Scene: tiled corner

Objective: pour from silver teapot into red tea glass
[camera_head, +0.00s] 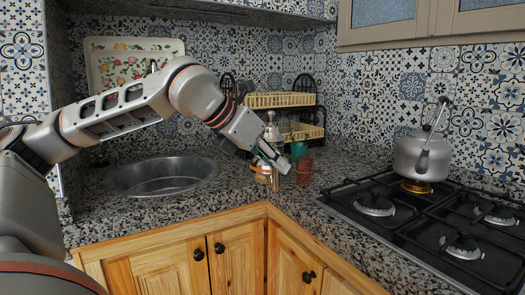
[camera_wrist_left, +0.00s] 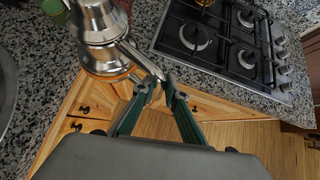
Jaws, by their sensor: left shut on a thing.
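The silver teapot (camera_wrist_left: 97,22) is at the upper left in the left wrist view, with a copper-coloured ring low on it. My left gripper (camera_wrist_left: 162,82) is shut on its handle. In the head view my left gripper (camera_head: 272,163) is above the counter, and the teapot (camera_head: 272,132) shows behind it, partly hidden by the fingers. The red tea glass (camera_head: 304,169) stands on the counter just right of the gripper; it is apart from the fingertips in the picture. My right gripper is not in view.
A teal vessel (camera_head: 298,150) stands close behind the red glass. A steel sink (camera_head: 165,176) is to the left. A black gas hob (camera_head: 430,215) with a silver kettle (camera_head: 420,157) is to the right. A dish rack (camera_head: 285,100) and floral tray (camera_head: 130,60) are behind.

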